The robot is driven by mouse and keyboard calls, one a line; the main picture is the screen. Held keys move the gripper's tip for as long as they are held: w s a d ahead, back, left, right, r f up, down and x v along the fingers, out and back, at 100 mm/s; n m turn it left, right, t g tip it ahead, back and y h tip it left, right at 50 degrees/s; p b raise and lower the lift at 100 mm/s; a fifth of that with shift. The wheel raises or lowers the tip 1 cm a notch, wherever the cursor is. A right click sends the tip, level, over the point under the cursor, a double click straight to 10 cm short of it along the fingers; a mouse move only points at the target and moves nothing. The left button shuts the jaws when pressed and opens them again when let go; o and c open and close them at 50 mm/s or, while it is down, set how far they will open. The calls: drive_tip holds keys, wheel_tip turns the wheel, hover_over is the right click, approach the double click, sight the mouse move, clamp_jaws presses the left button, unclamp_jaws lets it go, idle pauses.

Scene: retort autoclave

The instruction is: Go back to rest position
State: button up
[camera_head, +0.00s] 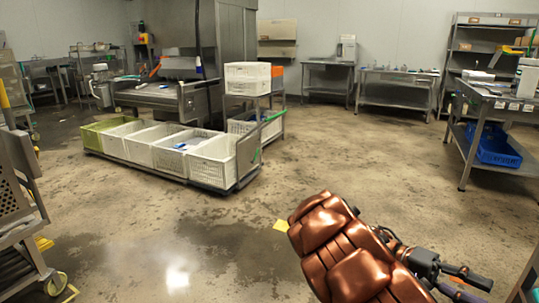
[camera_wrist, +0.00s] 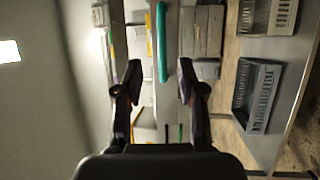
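My gripper (camera_wrist: 159,75) shows in the wrist view with its two dark fingers spread wide apart, and neither finger touches anything. In the head view my gripper (camera_head: 468,280) is at the lower right, at the end of my copper-coloured arm, above the floor. A teal bar-like thing (camera_wrist: 162,42) shows in the gap between the fingers in the wrist view. It looks to lie beyond them, and its distance is hard to tell.
A low cart with white crates (camera_head: 208,163) stands left of centre. A steel table (camera_head: 490,92) with a blue crate (camera_head: 493,147) below is at right. A metal frame (camera_head: 22,205) is at left. Central floor is clear.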

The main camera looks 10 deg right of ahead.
drive_tip(key=s+a+r+n+t+y+p, duration=0.5)
drive_tip(key=s+r+p, duration=0.4)
drive_tip(key=r+p, duration=0.4)
drive_tip(key=s+a+r+n+t+y+p, duration=0.1)
drive_tip(key=a+r+n+t+y+p, duration=0.1)
drive_tip(key=a+r+t+p, duration=0.3)
drive_tip(key=a+r+n+t+y+p, duration=0.3)
drive_tip(key=a+r+n+t+p, duration=0.1)
drive_tip(key=a+p, duration=0.9)
drive_tip(key=shift+s+a+r+n+t, duration=0.4)
drive_tip(key=shift+a+n, duration=0.2)
drive_tip(key=shift+a, duration=0.15)
drive_tip(key=shift+d, duration=0.15)
